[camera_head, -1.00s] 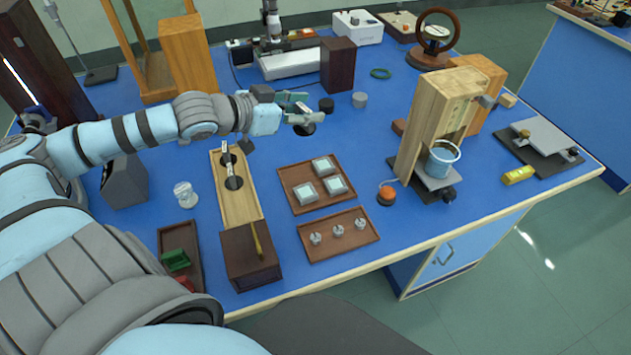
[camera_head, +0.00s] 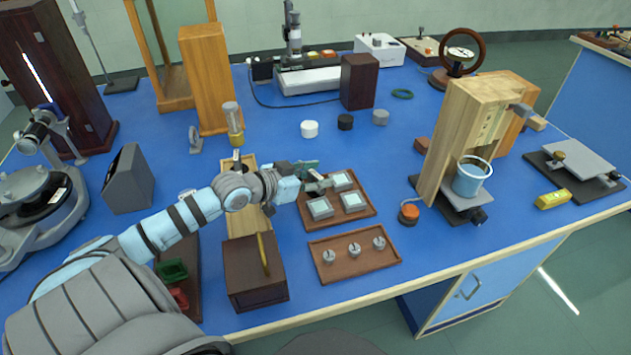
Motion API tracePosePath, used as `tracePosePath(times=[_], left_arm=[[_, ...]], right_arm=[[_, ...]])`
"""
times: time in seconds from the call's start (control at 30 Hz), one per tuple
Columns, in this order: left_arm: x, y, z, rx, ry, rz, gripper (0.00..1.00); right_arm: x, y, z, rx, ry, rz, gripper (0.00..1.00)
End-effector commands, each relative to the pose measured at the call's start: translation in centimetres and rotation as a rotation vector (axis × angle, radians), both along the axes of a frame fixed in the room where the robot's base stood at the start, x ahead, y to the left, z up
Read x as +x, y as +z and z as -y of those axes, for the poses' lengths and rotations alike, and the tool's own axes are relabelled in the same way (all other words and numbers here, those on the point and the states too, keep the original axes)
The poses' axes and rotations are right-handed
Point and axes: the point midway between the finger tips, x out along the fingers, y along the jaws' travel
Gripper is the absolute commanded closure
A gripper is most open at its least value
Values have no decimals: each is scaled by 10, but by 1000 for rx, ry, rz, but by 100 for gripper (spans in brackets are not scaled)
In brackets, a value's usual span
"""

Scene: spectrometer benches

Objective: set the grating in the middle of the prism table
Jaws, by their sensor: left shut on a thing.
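My left gripper (camera_head: 313,180) is shut on a small pale grey piece, which I take to be the grating (camera_head: 319,186). The piece is small and partly covered by the fingers. The gripper is over the left edge of the wooden tray of square pieces, and its height above the tray is hard to judge. The spectrometer stands at the far left, with a dark round plate, which I take to be the prism table (camera_head: 40,196), below a grey telescope tube (camera_head: 38,132). The gripper is well to the right of it. My right gripper is out of view.
The tray (camera_head: 365,219) holds three square pieces; another tray (camera_head: 318,270) holds three small metal parts. A lamp (camera_head: 234,122) stands behind the long wooden board (camera_head: 262,225). A dark sloped box (camera_head: 128,182) stands between spectrometer and board.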

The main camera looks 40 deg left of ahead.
Motion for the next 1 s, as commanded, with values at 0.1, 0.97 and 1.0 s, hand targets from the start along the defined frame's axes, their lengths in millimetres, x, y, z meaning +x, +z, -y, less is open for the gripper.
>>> tracePosePath(times=[0.1, 0.97, 1.0], left_arm=[[0, 2, 0, 0, 0, -1, 89], [-26, 18, -5, 4, -3, -9, 40], [-32, 23, -8, 4, 2, -8, 40]], right_arm=[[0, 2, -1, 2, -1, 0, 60], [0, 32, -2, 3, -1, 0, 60], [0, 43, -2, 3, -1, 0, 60]])
